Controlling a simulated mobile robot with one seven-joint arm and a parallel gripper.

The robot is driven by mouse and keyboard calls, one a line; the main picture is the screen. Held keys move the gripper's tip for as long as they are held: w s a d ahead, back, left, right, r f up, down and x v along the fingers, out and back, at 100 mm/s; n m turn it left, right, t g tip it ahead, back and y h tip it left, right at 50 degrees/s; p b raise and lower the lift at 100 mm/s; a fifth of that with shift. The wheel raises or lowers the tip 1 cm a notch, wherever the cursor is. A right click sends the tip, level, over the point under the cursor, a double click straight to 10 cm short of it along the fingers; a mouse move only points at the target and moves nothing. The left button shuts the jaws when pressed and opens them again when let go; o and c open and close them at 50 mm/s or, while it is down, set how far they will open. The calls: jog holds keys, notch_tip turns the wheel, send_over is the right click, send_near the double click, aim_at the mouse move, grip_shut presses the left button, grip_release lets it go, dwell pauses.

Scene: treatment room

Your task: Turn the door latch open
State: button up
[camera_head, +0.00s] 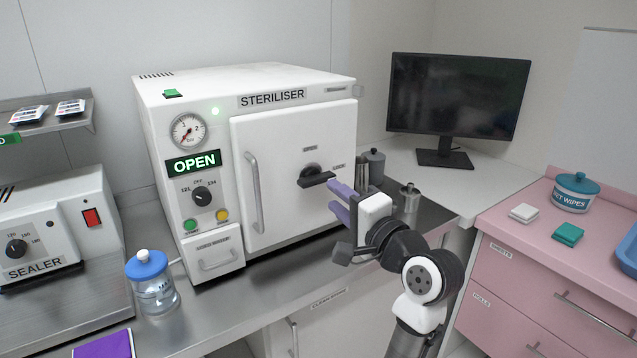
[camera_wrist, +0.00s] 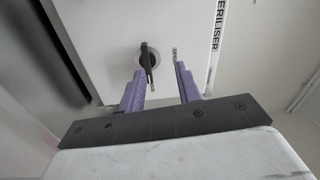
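The door latch (camera_head: 318,179) is a dark lever on a round hub, on the white door (camera_head: 285,140) of the steriliser (camera_head: 240,88). Its lever points to the right, towards the side with the LOCK label; the OPEN label is above the hub. The door looks closed. My gripper (camera_head: 334,200), with purple fingers, is open just right of the latch. In the wrist view the latch (camera_wrist: 149,62) lies ahead of the open gripper (camera_wrist: 155,82), its end between the fingers in the picture and nearer the left one. I cannot tell whether they touch.
A vertical door handle (camera_head: 254,190) stands left of the latch. A grey canister (camera_head: 375,166) and a small metal jar (camera_head: 409,197) stand behind my gripper. A blue-lidded jar (camera_head: 152,283) is at the left front of the steel counter. The steriliser's display (camera_head: 194,163) reads OPEN.

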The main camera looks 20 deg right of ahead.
aim_at(321, 182)
jog(key=s+d+f+m, duration=0.2)
jog(key=d, duration=0.2)
jog(key=shift+g+h, duration=0.3)
jog(key=p+x, duration=0.3)
jog(key=x, duration=1.1)
jog(key=shift+d+f, duration=0.1)
grip_shut()
